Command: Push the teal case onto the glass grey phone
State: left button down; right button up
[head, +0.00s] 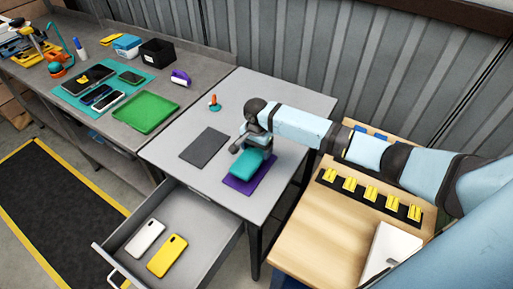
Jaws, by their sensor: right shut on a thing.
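The teal case (249,164) is at my right gripper (240,149), above a purple mat (246,182) on the grey table. My right gripper is shut on the case, and its fingers and wrist cover part of it. I cannot tell whether the case touches the mat or something under it. I cannot pick out the glass grey phone for sure; it may be hidden under the case. My left gripper is not in view.
A dark grey mat (204,145) lies bare on the table (180,129). The open drawer (204,258) holds a white phone (145,237) and a yellow one (167,255). A green tray (139,112) and several phones lie on the left bench. Yellow pieces (371,193) line the wooden table.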

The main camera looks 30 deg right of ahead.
jog(key=shift+f, duration=0.1)
dwell(0.5)
jog(key=o, duration=0.8)
jog(key=shift+o, duration=0.2)
notch_tip(320, 180, up, 14)
jog(key=shift+b, duration=0.4)
jog(key=shift+f, duration=0.15)
